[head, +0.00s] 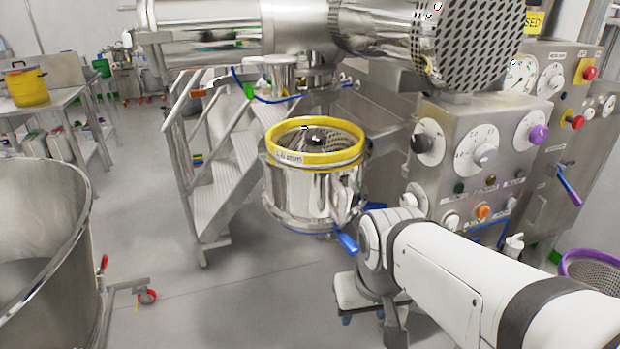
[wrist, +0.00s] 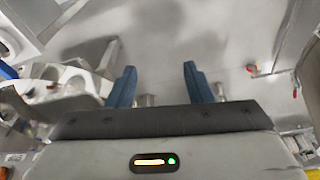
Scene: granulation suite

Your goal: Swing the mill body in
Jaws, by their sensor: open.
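The mill body (head: 312,200) is a steel drum with a yellow ring (head: 350,157) round its open top and a perforated screen inside. It hangs below the steel pipework, out to the left of the control panel, with its top uncovered. A blue handle (head: 347,243) sticks out at its lower right. My gripper (head: 358,318) points down, lower and to the right of the drum, apart from the handle. In the wrist view my gripper (wrist: 158,85) shows two blue fingers spread apart, with only grey floor between them.
The control panel (head: 475,155) with dials and knobs stands right of the drum. Steel steps (head: 225,185) stand behind it. A large steel bin (head: 50,250) on castors is at the left. A purple-rimmed basket (head: 592,258) is at the far right. The floor in front is clear.

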